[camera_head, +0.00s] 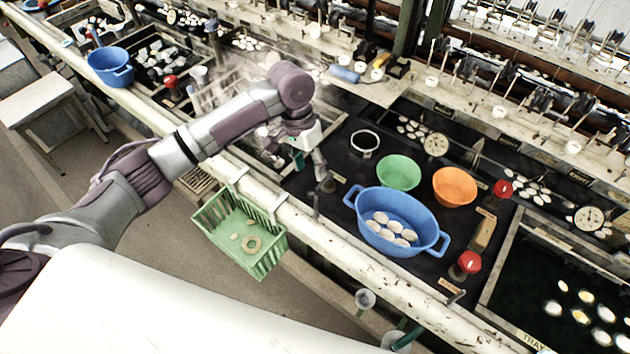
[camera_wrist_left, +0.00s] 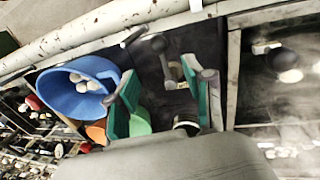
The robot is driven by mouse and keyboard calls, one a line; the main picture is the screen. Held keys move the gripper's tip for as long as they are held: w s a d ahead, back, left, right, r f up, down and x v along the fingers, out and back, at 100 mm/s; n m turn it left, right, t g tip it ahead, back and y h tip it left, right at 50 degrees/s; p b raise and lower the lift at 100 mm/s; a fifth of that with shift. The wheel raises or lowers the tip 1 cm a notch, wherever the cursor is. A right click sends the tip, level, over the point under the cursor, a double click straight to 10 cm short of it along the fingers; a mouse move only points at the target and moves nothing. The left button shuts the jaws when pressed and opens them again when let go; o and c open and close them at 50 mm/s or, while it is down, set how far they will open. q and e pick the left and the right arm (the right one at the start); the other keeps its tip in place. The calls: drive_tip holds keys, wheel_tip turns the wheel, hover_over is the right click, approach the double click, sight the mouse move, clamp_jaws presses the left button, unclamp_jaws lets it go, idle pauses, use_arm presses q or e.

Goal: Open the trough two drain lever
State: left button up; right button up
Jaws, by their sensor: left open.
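My left gripper (camera_head: 311,160) reaches over the front edge of the bench, pointing down, its fingers apart and empty. In the left wrist view the gripper (camera_wrist_left: 165,88) shows green pads on both fingers. A grey drain lever with a rounded end (camera_wrist_left: 158,44) stands between and just beyond the fingertips; no finger is seen closed on it. In the head view the lever (camera_head: 327,184) sits just below the fingertips and is partly hidden by them. I cannot read which trough its label names. My right gripper is not in view.
A blue basin (camera_head: 367,239) with pale cocoons stands right of the gripper, with green (camera_head: 399,170) and orange (camera_head: 455,184) bowls behind. A green basket (camera_head: 212,219) hangs on the front rail (camera_head: 345,247). Red knobs (camera_head: 469,262) stand farther right. A dark round cup (camera_head: 364,143) is close by.

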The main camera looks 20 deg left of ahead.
sight(315, 189)
use_arm(q)
drive_tip(key=f, duration=0.5)
drive_tip(key=d+f, duration=0.1)
drive_tip(key=f, duration=0.1)
drive_tip(key=shift+s+d+f+p, duration=0.1)
drive_tip(key=shift+f+p, duration=0.05)
drive_tip(key=shift+p, duration=0.25)
clamp_jaws()
